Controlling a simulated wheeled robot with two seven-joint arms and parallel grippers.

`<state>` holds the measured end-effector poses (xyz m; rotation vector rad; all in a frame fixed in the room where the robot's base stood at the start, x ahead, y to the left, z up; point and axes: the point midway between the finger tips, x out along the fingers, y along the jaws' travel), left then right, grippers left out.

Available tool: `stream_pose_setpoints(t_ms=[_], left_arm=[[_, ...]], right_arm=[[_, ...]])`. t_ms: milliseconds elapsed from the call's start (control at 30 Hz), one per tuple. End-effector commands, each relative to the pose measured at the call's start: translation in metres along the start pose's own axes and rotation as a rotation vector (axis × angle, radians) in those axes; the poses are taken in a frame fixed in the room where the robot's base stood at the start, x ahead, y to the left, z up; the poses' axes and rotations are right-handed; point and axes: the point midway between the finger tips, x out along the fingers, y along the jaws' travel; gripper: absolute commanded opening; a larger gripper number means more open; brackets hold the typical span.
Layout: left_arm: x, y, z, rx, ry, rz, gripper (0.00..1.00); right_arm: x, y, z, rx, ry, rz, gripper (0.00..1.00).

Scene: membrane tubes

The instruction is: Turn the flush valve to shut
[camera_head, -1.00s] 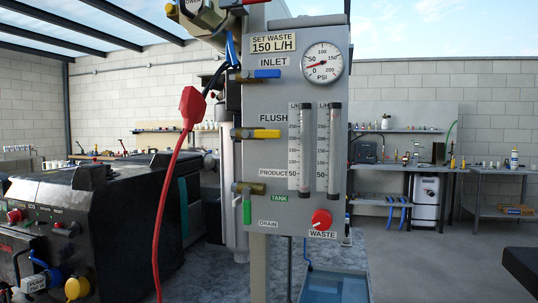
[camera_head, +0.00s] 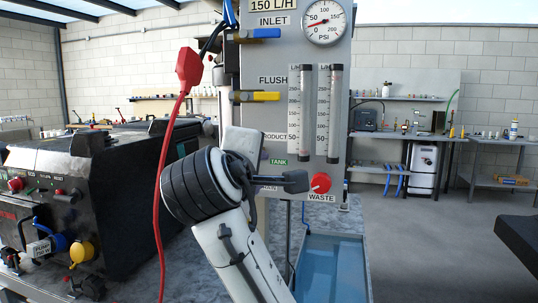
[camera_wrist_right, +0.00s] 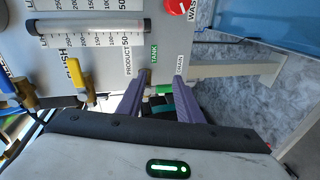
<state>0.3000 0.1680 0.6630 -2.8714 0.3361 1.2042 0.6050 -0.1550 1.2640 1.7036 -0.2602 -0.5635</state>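The flush valve has a yellow lever (camera_head: 257,96) beside the FLUSH label on the grey panel. The lever lies level, pointing right from its brass body. It also shows in the right wrist view (camera_wrist_right: 75,72). My right gripper (camera_head: 262,172) is in front of the panel's lower left, below the flush valve and apart from it. In the right wrist view its two fingers (camera_wrist_right: 155,92) are spread, with the green tank valve handle (camera_wrist_right: 160,88) showing beyond the gap. I see nothing held. The arm hides the tank valve in the head view. My left gripper is out of view.
A blue inlet lever (camera_head: 260,33) is above the flush lever. A red waste knob (camera_head: 320,183) is at the panel's lower right. A red cable (camera_head: 160,190) hangs left of the panel. A water basin (camera_head: 332,265) stands below. A black machine (camera_head: 100,200) is at left.

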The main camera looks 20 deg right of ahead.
Motion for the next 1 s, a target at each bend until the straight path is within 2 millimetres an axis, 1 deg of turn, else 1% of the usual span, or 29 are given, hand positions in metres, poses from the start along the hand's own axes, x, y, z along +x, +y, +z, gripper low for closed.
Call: stream_pose_setpoints(t_ms=[33,100,200,300,367,467,800,900,1000], left_arm=[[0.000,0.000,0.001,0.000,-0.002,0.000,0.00],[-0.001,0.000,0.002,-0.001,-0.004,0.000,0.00],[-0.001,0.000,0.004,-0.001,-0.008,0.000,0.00],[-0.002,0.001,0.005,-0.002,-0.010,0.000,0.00],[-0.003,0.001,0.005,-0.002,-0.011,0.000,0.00],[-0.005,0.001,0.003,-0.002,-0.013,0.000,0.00],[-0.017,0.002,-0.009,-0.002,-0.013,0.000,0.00],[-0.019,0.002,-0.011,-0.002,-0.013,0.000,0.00],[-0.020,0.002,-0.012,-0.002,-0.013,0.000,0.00]], right_arm=[[-0.016,0.035,-0.007,-0.026,-0.010,0.065,0.33],[-0.034,0.068,-0.011,-0.062,-0.034,0.129,0.33],[-0.053,0.099,-0.014,-0.095,-0.060,0.191,0.33],[-0.063,0.116,-0.014,-0.111,-0.076,0.223,0.33],[-0.062,0.120,-0.014,-0.116,-0.082,0.229,0.33],[-0.051,0.124,-0.013,-0.117,-0.083,0.231,0.33],[0.009,0.138,-0.009,-0.116,-0.082,0.227,0.33],[0.022,0.140,-0.008,-0.116,-0.082,0.228,0.33],[0.030,0.142,-0.008,-0.115,-0.079,0.229,0.33]])
